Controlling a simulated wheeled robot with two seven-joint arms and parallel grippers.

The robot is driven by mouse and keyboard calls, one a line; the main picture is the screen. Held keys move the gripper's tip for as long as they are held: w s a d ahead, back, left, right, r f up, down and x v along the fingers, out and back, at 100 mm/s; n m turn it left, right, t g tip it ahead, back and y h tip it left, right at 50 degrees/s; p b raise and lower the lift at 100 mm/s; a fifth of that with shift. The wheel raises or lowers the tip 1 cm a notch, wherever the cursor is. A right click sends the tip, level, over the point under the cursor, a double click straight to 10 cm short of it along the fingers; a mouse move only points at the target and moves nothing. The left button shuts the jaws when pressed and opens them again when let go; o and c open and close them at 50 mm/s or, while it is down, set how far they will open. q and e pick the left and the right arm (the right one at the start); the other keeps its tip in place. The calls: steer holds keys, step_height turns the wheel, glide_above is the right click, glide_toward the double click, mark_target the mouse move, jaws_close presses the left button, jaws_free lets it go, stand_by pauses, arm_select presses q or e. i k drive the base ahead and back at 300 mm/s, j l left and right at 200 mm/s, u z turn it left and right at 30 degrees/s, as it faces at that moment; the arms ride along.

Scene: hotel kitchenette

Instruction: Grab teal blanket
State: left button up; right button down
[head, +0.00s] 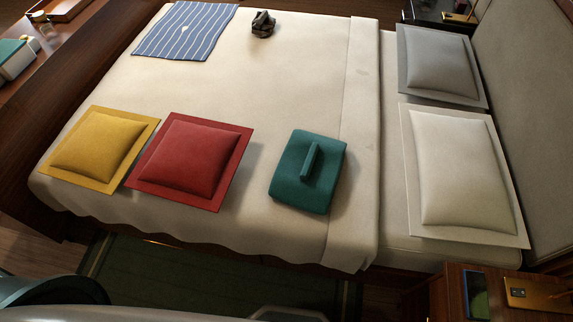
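The teal blanket (319,187) is a folded, rounded block lying on the bed, near its front edge and right of the middle. A raised teal strip (311,161) stands up along its top. Its top and sides are in plain sight, and nothing covers it. Neither of my grippers shows in the head view.
A red cushion (189,161) and a yellow cushion (97,149) lie left of the blanket on the cream bed (285,85). Grey and white pillows (460,165) lie right. A striped blue cloth (186,31) and small dark object (263,24) lie at the back.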

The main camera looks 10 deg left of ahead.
mark_target(306, 177)
steer(key=z, duration=1.7)
steer(key=k+j, duration=0.4)
steer(key=j, duration=0.15)
steer(key=k+j, duration=0.4)
steer(key=j, duration=0.15)
